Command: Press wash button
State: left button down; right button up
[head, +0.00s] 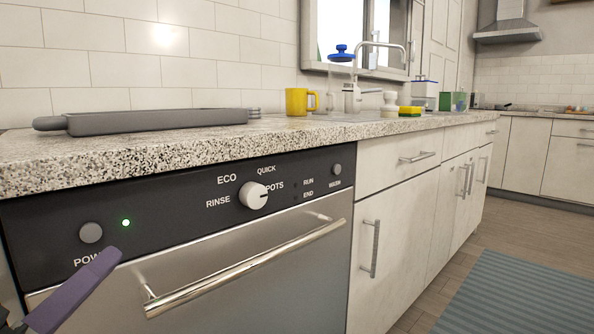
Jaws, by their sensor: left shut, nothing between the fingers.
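The dishwasher (215,265) has a black control panel under the counter. The wash button (337,169) is a small round grey button at the panel's right end, above a small label that seems to read WASH. The white dial (253,195) has its dark mark turned to the right, towards POTS. The power button (90,233) is at the left, with a lit green light (126,222) beside it. My left gripper (108,259), purple, is shut and empty in front of the panel's left part, just below the power button, partly covering its label. My right gripper is out of view.
The steel door handle (250,262) sticks out below the panel. On the speckled counter stand a grey tray (155,121), a yellow mug (300,101) and a sponge (410,111) near the tap. Space before the panel's right part is clear. A striped rug (520,295) lies at right.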

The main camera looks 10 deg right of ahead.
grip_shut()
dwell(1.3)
